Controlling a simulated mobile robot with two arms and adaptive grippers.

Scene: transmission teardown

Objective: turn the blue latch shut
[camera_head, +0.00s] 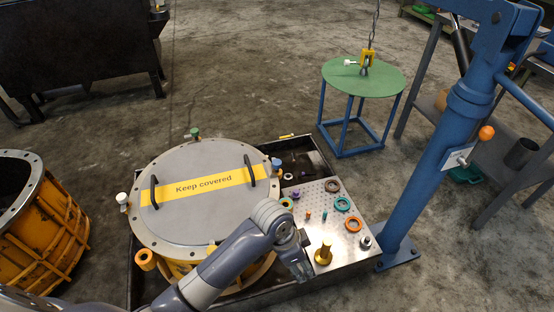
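The blue latch (276,163) is a small blue-topped piece at the right rim of the round grey cover (205,215), which carries a yellow "Keep covered" strip and two black handles. Whether the latch is turned open or shut is too small to tell. My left arm comes in from the bottom left, across the cover's front edge. My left gripper (300,266) points down beside the perforated plate, well in front of the blue latch and apart from it. Its fingers are too small and angled to show whether they are open. My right gripper is out of view.
Green (195,133), white (122,199) and orange (145,258) latches sit around the cover. The perforated plate (325,190) holds rings, pegs and a brass piece (323,254). A blue crane post (430,165) stands right; a green round table (380,82) stands behind.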

